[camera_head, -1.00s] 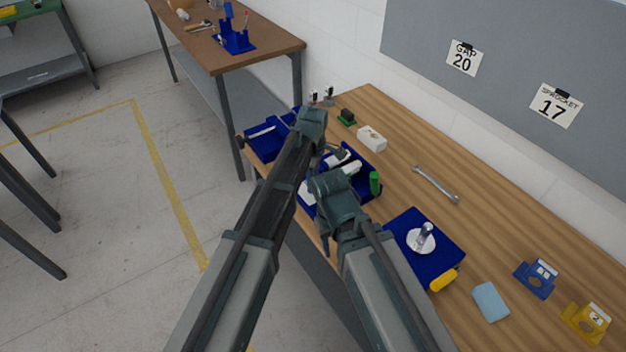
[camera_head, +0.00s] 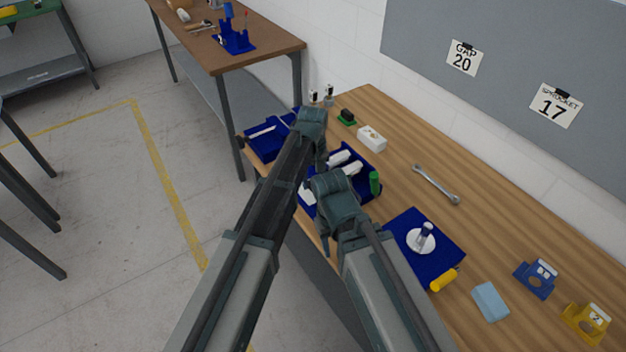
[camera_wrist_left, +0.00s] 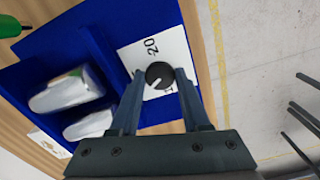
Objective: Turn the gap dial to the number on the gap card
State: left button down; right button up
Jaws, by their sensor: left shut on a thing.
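The gap card (camera_head: 462,57) on the grey wall board reads "GAP 20". The gap dial (camera_wrist_left: 160,74) is a round black knob with a white mark, on a white plate (camera_wrist_left: 178,50) in the left wrist view. The mark points towards the lower left of that picture. A printed "20" stands above and left of the knob; other print is mostly hidden. My left gripper (camera_wrist_left: 160,86) has its fingers on both sides of the knob, shut on it. My right gripper (camera_head: 326,238) hangs near the table's front edge; its fingers are not clear.
A blue tray (camera_head: 370,160) holds white pieces and a green cylinder (camera_head: 375,182). A wrench (camera_head: 436,184), a blue mat (camera_head: 440,226) with a white round piece, a yellow cylinder (camera_head: 443,279) and a light blue block (camera_head: 490,301) lie to the right. A second card reads "SPROCKET 17" (camera_head: 556,105).

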pick_arm(q)
jog(key=m, duration=0.5)
jog(key=shift+m, duration=0.3)
jog(key=m, duration=1.2)
jog(key=shift+m, duration=0.4)
jog(key=m, duration=0.5)
jog(key=shift+m, duration=0.4)
jog(key=shift+c, duration=1.8)
grip_release()
jog(key=shift+r, duration=0.1)
